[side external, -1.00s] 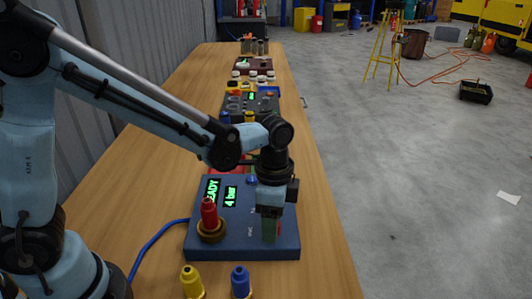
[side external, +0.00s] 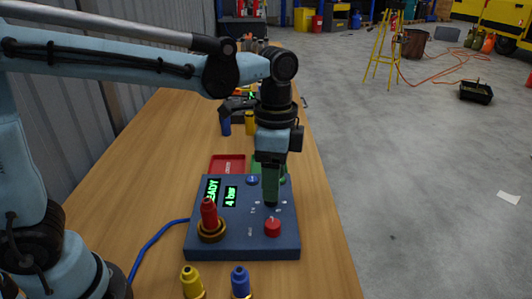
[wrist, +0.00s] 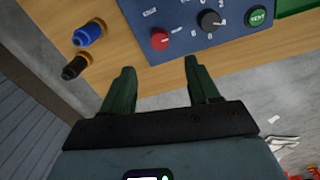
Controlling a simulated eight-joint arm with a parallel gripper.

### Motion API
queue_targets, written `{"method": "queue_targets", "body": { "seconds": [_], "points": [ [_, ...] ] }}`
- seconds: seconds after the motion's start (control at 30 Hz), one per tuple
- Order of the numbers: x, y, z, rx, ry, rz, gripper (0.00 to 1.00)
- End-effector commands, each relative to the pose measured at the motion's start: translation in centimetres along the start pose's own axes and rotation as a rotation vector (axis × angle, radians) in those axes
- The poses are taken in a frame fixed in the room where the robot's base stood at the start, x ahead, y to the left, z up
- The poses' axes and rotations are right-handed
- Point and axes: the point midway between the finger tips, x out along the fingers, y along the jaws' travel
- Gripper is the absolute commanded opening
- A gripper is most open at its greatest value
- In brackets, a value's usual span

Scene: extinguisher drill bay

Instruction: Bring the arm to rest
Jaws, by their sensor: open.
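My gripper (side external: 271,196) points down over the right half of the blue control panel (side external: 215,245). Its green fingers are open and empty in the wrist view (wrist: 158,75), apart from the panel's controls. A red knob (side external: 273,227) shows in front of the fingers; it also shows in the wrist view (wrist: 160,39), beside a black dial (wrist: 209,20) and a green TEST button (wrist: 258,17). The panel displays (side external: 230,196) are lit green, one reading 4 bar. A red plug (side external: 209,212) stands upright in a brass socket on the panel's left.
A yellow plug (side external: 191,281) and a blue plug (side external: 240,281) stand at the near edge. A red tray (side external: 227,164) and a green tray (side external: 256,163) lie behind the panel. A blue cable (side external: 150,245) runs left.

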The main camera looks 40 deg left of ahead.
Motion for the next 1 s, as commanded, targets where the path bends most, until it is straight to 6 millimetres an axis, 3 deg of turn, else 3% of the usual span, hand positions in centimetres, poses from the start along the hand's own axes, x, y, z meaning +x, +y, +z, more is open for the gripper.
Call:
{"method": "queue_targets", "body": {
  "seconds": [0.2,0.63,0.77,1.0],
  "points": [
    [-1.3,0.0,0.0,0.0,0.0,0.0,0.6],
    [-1.5,-0.1,0.4,-0.021,0.01,-0.009,0.6],
    [-1.6,-0.4,2.0,-0.123,0.062,-0.052,0.6],
    [-1.3,-1.1,7.0,-0.453,0.244,-0.182,0.6]
  ]
}}
